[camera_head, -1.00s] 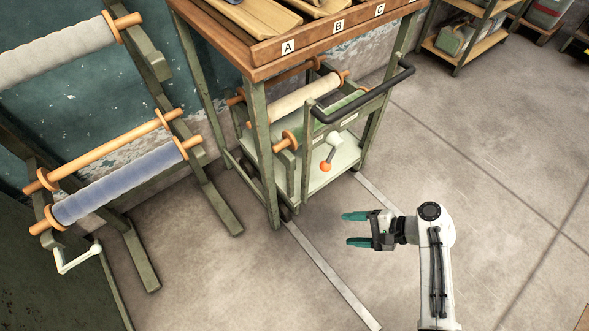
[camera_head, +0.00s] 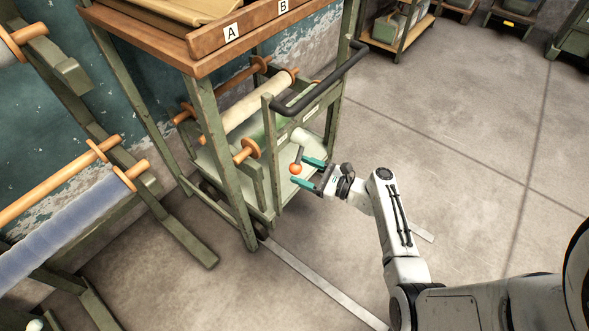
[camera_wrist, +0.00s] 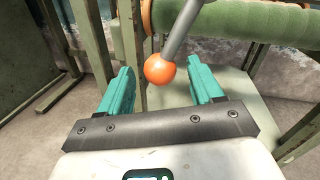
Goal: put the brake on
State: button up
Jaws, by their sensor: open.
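The brake lever has an orange ball knob (camera_head: 295,168) on a short grey rod, on the near side of the green cart (camera_head: 202,115). My gripper (camera_head: 300,171) is open, with its two teal fingers just at the knob. In the wrist view the orange knob (camera_wrist: 159,69) lies between the teal fingertips (camera_wrist: 162,78), a little nearer the left one and slightly beyond the tips. The grey rod (camera_wrist: 182,30) slants up to the right from it. The fingers are not closed on the knob, and I cannot tell whether either touches it.
A black push handle (camera_head: 320,80) juts from the cart above my gripper. Rolls on orange-ended rods (camera_head: 262,105) hang inside the cart. A rack with a blue roll (camera_head: 70,225) stands at left. The concrete floor (camera_head: 460,130) at right is clear.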

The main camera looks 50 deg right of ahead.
aim_at(295, 167)
jog(key=shift+x, duration=1.6)
grip_shut()
